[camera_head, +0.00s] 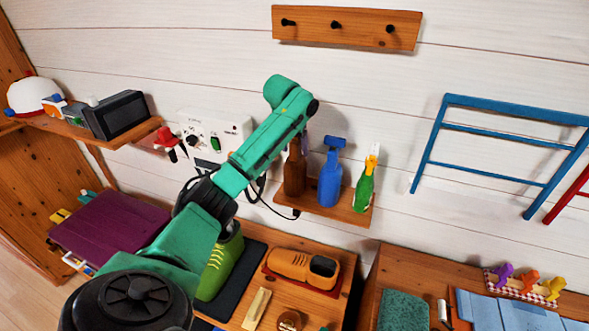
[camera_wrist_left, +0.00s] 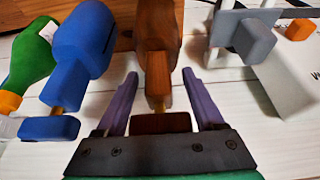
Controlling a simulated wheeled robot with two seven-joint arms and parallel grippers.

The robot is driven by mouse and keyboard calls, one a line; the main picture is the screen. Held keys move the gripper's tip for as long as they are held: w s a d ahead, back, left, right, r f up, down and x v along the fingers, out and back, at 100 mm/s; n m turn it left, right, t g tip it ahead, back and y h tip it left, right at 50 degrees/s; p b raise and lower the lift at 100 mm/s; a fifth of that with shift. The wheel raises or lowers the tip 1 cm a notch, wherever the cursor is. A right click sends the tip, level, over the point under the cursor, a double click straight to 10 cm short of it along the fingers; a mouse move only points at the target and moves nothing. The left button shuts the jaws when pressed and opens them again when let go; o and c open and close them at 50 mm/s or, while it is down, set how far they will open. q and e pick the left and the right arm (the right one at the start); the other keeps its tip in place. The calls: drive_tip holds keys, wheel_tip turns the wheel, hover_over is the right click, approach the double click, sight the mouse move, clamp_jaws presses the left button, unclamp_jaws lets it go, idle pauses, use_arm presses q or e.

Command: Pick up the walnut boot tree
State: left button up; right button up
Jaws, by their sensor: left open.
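The walnut boot tree (camera_head: 295,173) appears to be the dark brown piece standing at the left end of the small wall shelf (camera_head: 345,212). My green arm partly covers its top. In the left wrist view the boot tree (camera_wrist_left: 158,55) shows a rounded body, a stem and a short crossbar. My left gripper (camera_wrist_left: 160,75) is open, with one purple finger on each side of the stem and visible gaps to it. In the head view my left gripper (camera_head: 303,142) is mostly hidden behind the arm at the boot tree's top. My right gripper is not in view.
A blue piece with a crossbar (camera_head: 330,180) and a green bottle (camera_head: 364,190) stand close to the right on the same shelf. A white wall panel (camera_head: 228,128) with switches is to the left. A peg rail (camera_head: 345,28) hangs above. Shoes stand on the bench below.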

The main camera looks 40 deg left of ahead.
use_arm(q)
drive_tip(key=shift+w+f, duration=0.1)
clamp_jaws()
idle(1.2)
